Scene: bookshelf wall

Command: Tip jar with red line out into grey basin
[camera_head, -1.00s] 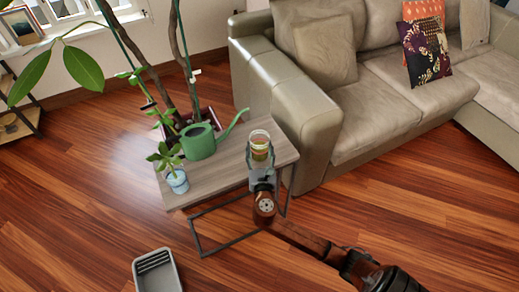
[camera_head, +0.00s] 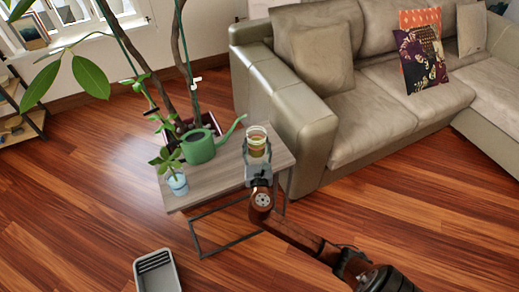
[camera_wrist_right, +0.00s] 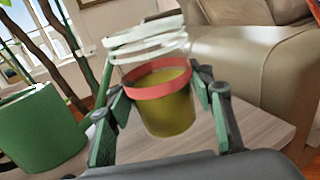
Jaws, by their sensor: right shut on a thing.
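The jar with the red line (camera_wrist_right: 165,112) is clear, with a yellow-green filling and a red band round it. It stands upright between the fingers of my right gripper (camera_wrist_right: 160,92), which is shut on it. In the head view the jar (camera_head: 257,141) and right gripper (camera_head: 258,167) are over the right part of the small table. I cannot tell whether the jar's base touches the tabletop. The grey basin (camera_head: 138,277) is on the floor at the bottom, left of my right arm, cut by the picture's lower edge. My left gripper is not in view.
The small wooden table (camera_head: 215,180) bears a green watering can (camera_head: 199,147) and a small plant in a pale blue pot (camera_head: 177,184), left of the jar. A beige sofa (camera_head: 290,115) stands close on the right. The floor between table and basin is clear.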

